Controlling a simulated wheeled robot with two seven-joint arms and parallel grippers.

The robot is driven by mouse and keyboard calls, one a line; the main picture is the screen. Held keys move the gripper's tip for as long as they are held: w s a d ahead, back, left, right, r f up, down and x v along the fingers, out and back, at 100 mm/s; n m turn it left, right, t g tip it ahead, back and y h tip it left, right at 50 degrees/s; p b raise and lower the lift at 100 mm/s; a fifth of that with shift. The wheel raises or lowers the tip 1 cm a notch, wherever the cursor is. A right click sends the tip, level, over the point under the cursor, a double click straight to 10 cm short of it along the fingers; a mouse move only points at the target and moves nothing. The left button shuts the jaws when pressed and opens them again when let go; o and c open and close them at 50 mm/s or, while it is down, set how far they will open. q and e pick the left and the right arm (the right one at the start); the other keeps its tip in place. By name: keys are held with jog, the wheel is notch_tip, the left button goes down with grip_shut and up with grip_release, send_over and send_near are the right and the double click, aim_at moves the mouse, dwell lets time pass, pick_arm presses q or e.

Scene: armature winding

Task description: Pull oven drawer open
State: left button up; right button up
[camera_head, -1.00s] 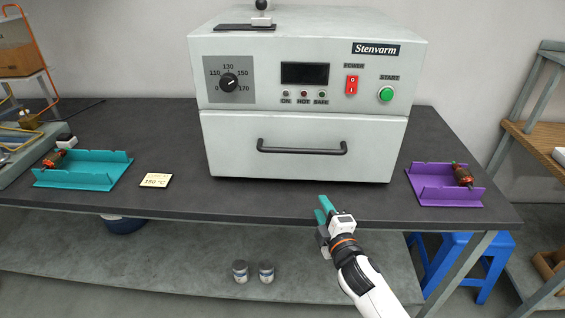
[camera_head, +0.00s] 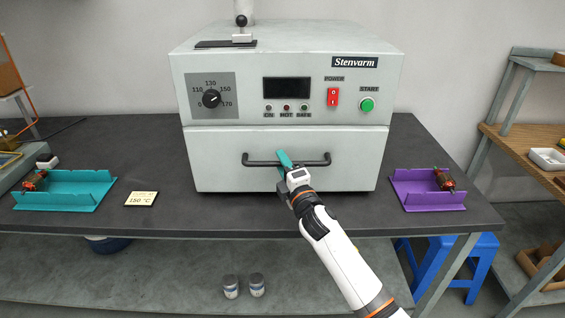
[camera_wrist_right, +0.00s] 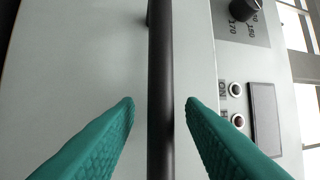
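The oven drawer (camera_head: 230,172) is the lower front of the grey-white oven (camera_head: 290,45) and looks shut. Its black bar handle (camera_head: 257,163) runs across it. My right gripper (camera_head: 283,160) is at the middle of the handle. In the right wrist view the handle (camera_wrist_right: 160,70) passes between its two teal fingertips (camera_wrist_right: 160,103), with a gap on both sides, so the gripper is open around the bar. My left gripper is not in view.
A teal tray (camera_head: 60,204) with a red-brown armature stands at the left, and a purple tray (camera_head: 430,203) with another at the right. A card (camera_head: 141,198) reading 150 °C lies on the dark bench. Bench space before the drawer is free.

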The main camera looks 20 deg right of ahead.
jog(key=shift+w, duration=0.3)
grip_shut()
jog(key=shift+s, duration=0.1)
